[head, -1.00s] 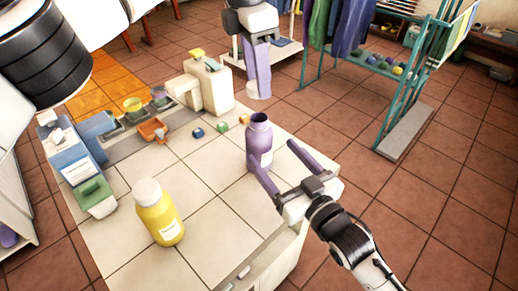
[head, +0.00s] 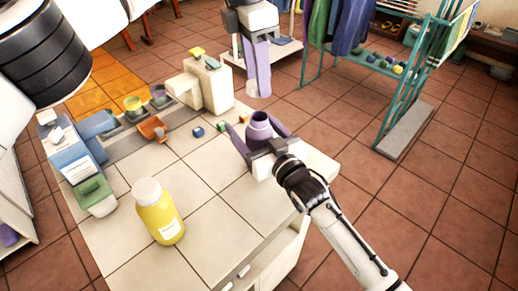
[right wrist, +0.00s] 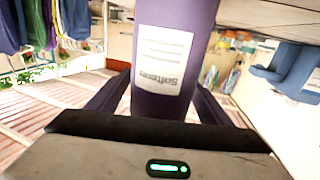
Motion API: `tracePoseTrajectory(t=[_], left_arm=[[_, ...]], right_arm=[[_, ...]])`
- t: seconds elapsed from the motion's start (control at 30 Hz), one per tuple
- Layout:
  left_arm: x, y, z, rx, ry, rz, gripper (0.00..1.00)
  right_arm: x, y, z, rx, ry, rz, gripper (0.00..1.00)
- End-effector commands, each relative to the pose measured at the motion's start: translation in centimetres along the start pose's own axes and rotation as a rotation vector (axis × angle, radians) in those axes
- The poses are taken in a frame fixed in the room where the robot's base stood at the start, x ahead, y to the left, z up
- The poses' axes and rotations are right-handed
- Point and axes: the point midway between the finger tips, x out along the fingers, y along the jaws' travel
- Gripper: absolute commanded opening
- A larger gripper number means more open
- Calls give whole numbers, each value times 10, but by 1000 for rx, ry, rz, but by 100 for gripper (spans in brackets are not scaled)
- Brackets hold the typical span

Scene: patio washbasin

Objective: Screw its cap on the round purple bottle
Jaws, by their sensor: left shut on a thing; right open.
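The round purple bottle (head: 259,130) stands upright on the tiled counter near its right edge, its mouth open and uncapped. My right gripper (head: 252,121) is open, with one finger on each side of the bottle; its palm hides the lower part. In the right wrist view the bottle (right wrist: 205,15) fills the middle between the fingers, its white label facing the camera. My left gripper (head: 257,90) is high up, beyond the counter's far right corner. It points down and is shut on a small pale thing, probably the cap, mostly hidden by the fingers.
A yellow bottle with a white cap (head: 158,212) stands at the counter's front left. A blue dispenser (head: 75,160) is at left. The middle tiles are clear.

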Motion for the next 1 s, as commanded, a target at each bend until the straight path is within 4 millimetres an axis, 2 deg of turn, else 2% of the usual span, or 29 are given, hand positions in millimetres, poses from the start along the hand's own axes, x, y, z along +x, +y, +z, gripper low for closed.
tracePoseTrajectory(t=[0.1,0.13,0.4,0.5,0.67,0.9,1.0], left_arm=[[0,0,0,0,0,0,16],[0,0,0,0,0,0,16],[0,0,0,0,0,0,16],[0,0,0,0,0,0,16],[9,0,-1,1,2,-2,16],[43,0,-4,0,1,-3,16],[50,0,-5,0,0,-2,16]], right_arm=[[0,0,0,0,0,0,73],[0,0,0,0,0,0,70],[0,0,0,0,0,0,24],[0,0,0,0,0,0,11],[0,0,0,-1,-1,0,11],[0,0,0,-1,-1,0,11],[0,0,0,-1,-1,0,11]])
